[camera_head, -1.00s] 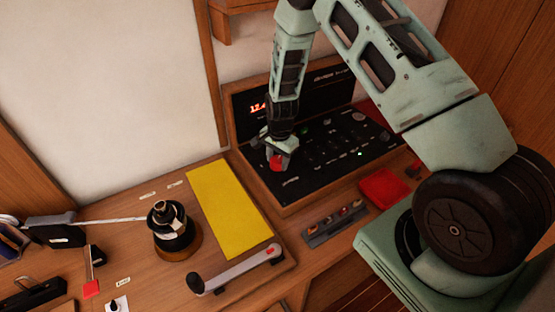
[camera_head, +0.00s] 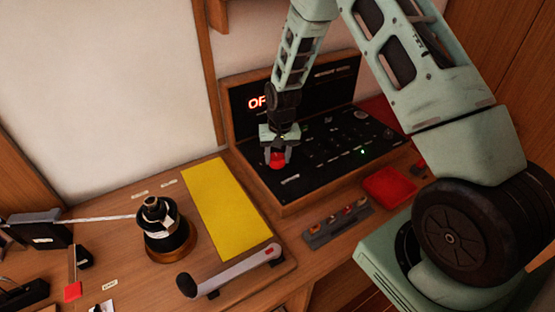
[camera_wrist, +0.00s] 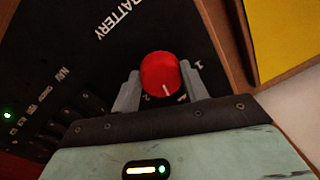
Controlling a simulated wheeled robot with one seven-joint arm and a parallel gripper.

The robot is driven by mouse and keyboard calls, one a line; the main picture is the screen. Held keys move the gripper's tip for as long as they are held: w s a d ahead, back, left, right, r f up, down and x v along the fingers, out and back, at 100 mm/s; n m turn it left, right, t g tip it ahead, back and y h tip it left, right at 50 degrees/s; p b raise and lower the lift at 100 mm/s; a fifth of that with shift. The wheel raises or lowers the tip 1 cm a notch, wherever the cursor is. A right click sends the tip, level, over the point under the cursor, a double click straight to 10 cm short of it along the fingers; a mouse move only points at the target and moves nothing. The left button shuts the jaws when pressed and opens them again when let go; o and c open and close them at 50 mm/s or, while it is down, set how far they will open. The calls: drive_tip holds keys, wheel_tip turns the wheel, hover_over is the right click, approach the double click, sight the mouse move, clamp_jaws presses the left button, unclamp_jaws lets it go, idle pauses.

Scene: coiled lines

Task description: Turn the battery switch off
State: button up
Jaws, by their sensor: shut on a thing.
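The battery switch is a red round knob (camera_head: 277,160) at the near left of the black panel (camera_head: 318,168). In the wrist view the red knob (camera_wrist: 160,73) sits below the word "BATTERY", with a white pointer line on it and the marks "1" and "2" nearby. My gripper (camera_head: 277,156) is shut on the knob, one finger on each side; the fingers also show in the wrist view (camera_wrist: 160,88). The red display (camera_head: 257,103) on the panel's upright back reads "OF", with the rest hidden behind my arm.
A yellow sheet (camera_head: 225,207) lies left of the panel. A red pad (camera_head: 389,185) and a small switch strip (camera_head: 337,223) lie in front of the panel.

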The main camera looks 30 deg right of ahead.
sight(281, 156)
drive_tip(key=shift+n+b, duration=0.3)
drive_tip(key=shift+n, duration=0.7)
drive_tip(key=o, duration=1)
drive_tip(key=shift+r, duration=0.1)
wheel_tip(281, 156, up, 17)
drive_tip(key=d+b, duration=0.1)
drive_tip(key=b, duration=0.3)
drive_tip(key=shift+r, duration=0.15)
drive_tip(key=shift+s, duration=0.1)
